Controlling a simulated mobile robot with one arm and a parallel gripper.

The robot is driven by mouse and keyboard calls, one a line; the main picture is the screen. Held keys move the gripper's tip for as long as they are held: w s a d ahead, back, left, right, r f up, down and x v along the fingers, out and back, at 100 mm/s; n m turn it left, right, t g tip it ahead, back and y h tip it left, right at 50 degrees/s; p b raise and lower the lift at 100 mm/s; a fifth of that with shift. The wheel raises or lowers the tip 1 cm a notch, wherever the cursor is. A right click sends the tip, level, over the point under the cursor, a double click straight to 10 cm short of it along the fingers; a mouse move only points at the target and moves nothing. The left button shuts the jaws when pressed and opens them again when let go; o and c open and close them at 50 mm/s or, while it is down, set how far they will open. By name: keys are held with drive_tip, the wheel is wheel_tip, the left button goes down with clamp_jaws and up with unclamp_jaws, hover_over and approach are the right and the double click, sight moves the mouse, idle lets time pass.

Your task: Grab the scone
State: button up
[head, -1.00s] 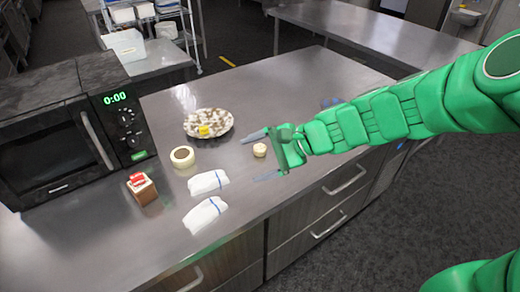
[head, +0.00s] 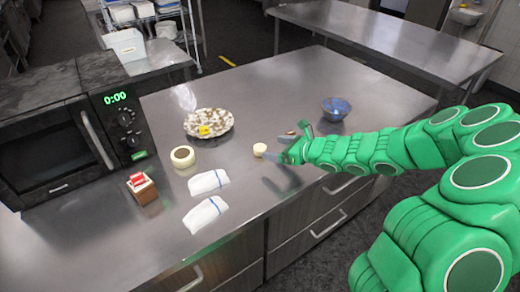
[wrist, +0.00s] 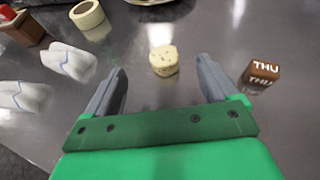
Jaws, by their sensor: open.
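The scone (head: 259,149) is a small pale round piece lying on the steel counter, near its front edge. In the wrist view the scone (wrist: 164,60) shows dark flecks and sits centred just ahead of and between my fingertips. My gripper (head: 284,143) is open, low over the counter, just right of the scone in the head view. In the wrist view both grey fingers of my gripper (wrist: 161,66) stand apart, with no visible contact with the scone.
A speckled plate (head: 208,123) with a yellow piece, a tape roll (head: 182,157), two white cloth-like packs (head: 208,182) and a red-topped brown box (head: 142,188) lie left. A brown THU block (wrist: 260,73) is close to my right finger. A blue bowl (head: 335,108) stands behind my arm.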

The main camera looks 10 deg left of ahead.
sight(266, 148)
drive_tip(key=shift+w+f, duration=0.15)
drive_tip(key=shift+f, duration=0.25)
drive_tip(key=shift+f+x, duration=0.15)
drive_tip(key=shift+x, duration=1.75)
drive_tip(key=shift+f+x, duration=0.1)
drive_tip(key=shift+x, duration=1.75)
drive_tip(key=shift+d, duration=0.15)
drive_tip(key=shift+c, duration=0.3)
drive_tip(key=c, duration=1)
drive_tip(key=shift+r, duration=0.15)
